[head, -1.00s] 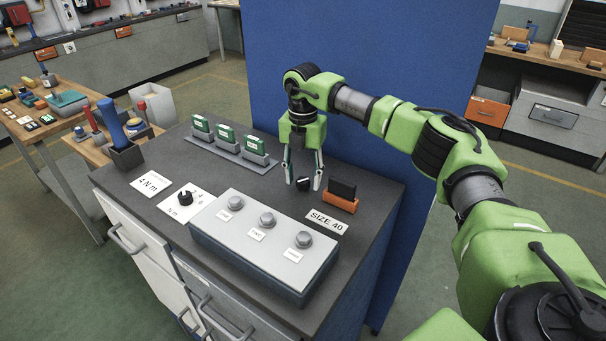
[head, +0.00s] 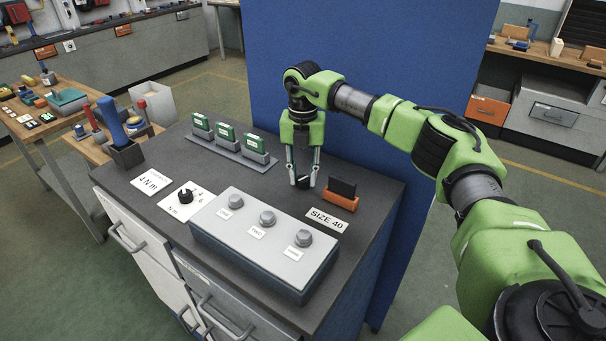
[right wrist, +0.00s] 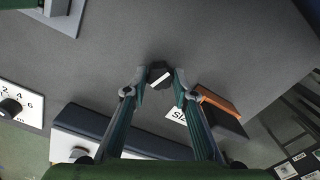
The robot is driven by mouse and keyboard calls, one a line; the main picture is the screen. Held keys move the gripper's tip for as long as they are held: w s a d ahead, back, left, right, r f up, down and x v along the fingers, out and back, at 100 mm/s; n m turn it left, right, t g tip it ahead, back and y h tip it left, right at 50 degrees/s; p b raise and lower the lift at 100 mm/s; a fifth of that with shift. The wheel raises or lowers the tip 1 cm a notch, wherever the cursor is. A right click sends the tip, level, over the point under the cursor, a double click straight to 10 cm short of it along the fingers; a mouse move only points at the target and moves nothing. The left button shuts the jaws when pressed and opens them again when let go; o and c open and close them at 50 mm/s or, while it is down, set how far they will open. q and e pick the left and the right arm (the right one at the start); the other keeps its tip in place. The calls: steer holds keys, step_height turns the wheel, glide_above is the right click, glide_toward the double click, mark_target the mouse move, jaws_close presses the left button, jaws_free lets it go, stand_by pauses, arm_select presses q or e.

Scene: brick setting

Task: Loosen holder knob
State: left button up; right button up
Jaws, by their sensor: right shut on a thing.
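The black holder knob (head: 303,184) sits on the dark bench top, just left of the orange holder (head: 341,200) with a black block in it. In the right wrist view the knob (right wrist: 160,73) shows a pale stripe across its top. My right gripper (head: 303,179) points down over it and is shut on the knob, one fingertip on each side. The right wrist view shows both fingertips (right wrist: 160,80) against its sides. The fingers partly hide the knob in the head view. My left gripper is not in view.
A grey box with several round buttons (head: 264,245) stands in front of the gripper. A "SIZE 40" label (head: 327,220) lies near the holder. A numbered dial (head: 185,196) is at left. Green blocks in grey stands (head: 227,135) are behind left. A blue panel (head: 390,60) rises behind.

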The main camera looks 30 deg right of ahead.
steer(key=n, duration=1.2)
steer(key=shift+n, duration=0.4)
steer(key=n, duration=0.4)
steer(key=shift+r+n, duration=0.1)
steer(key=shift+n, duration=1.9)
steer(key=o, duration=1.1)
